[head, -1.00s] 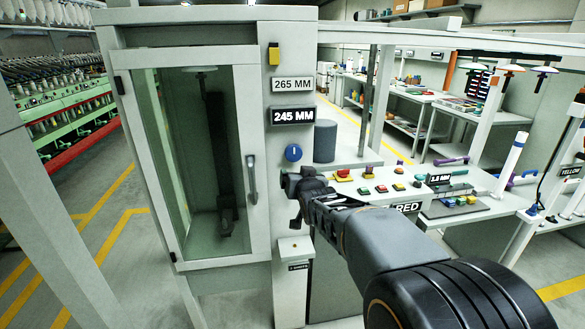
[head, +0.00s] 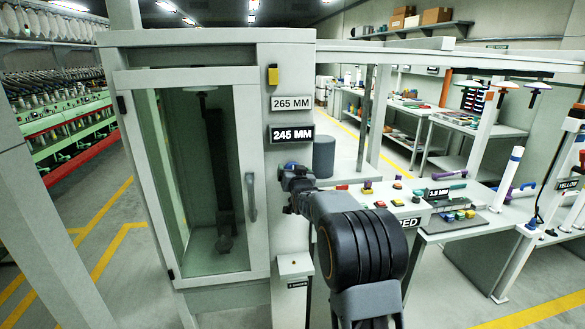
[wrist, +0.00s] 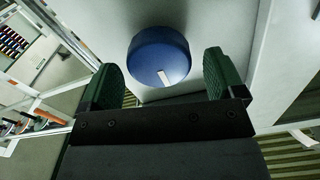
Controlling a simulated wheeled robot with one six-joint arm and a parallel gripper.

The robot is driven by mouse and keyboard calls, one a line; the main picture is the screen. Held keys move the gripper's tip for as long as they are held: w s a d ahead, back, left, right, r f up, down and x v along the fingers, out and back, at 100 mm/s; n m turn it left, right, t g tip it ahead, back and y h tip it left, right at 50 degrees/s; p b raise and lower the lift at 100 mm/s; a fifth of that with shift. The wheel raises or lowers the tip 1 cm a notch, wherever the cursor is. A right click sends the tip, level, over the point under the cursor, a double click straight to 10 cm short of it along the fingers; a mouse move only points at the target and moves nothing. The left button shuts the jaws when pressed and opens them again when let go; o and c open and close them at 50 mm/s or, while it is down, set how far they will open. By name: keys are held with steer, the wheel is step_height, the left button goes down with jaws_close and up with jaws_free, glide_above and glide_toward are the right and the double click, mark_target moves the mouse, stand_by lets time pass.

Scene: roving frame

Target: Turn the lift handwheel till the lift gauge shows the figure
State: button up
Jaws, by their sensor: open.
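The lift handwheel is a round blue knob (wrist: 160,56) with a white mark on its face, pointing to the lower right in the wrist view. In the head view my gripper (head: 292,178) covers most of it. In the wrist view my open gripper (wrist: 160,66) has its two green-padded fingers on either side of the knob, with gaps left and right. Whether the fingertips reach past its face, I cannot tell. The lift gauge (head: 291,134), a black display on the column, reads 245 MM. A white plate (head: 291,103) above it reads 265 MM.
A glass-doored cabinet (head: 190,180) with a handle stands left of the column. A yellow switch (head: 273,75) is above the plates. A small box (head: 295,265) juts out below. A bench panel with coloured buttons (head: 380,205) lies close on the right.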

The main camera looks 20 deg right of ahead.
steer(key=shift+w+d, duration=0.15)
steer(key=shift+w, duration=0.65)
steer(key=shift+c, duration=0.2)
steer(key=c, duration=0.9)
